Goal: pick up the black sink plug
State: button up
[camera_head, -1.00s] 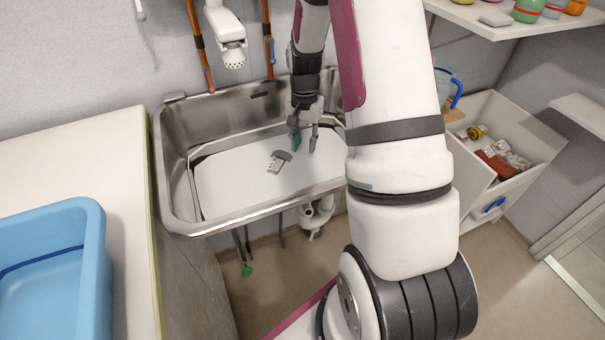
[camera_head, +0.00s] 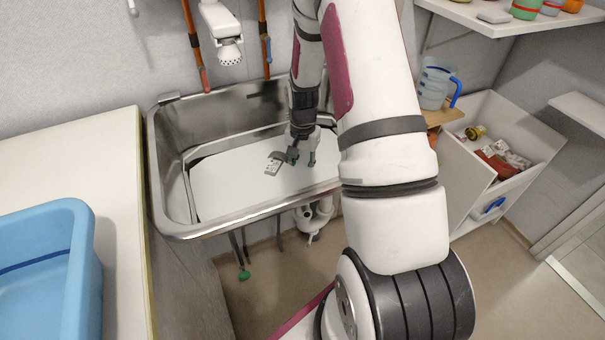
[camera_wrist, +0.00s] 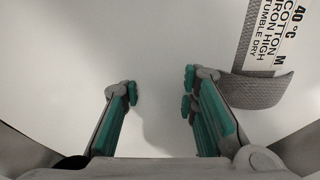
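I cannot make out a black sink plug in either view. My gripper (camera_head: 302,160) is low inside the metal sink basin (camera_head: 215,117), over the white surface (camera_head: 235,189) in it. In the wrist view my gripper (camera_wrist: 160,95) is open, its green-padded fingers apart with only white surface and a soft shadow between them. A grey woven strip with a white printed care label (camera_head: 273,167) lies beside the fingers. In the wrist view the grey strip (camera_wrist: 262,90) is by the right finger; whether they touch I cannot tell. My arm hides the basin's right end.
A faucet (camera_head: 229,50) hangs over the back of the basin between orange pipes. A blue tub (camera_head: 88,265) stands on the left counter (camera_head: 120,200). At right are a jug (camera_head: 434,84), an open white bin (camera_head: 540,150) with packages, and a shelf (camera_head: 480,22) above.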

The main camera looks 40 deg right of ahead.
grip_shut()
jog(key=shift+r, duration=0.1)
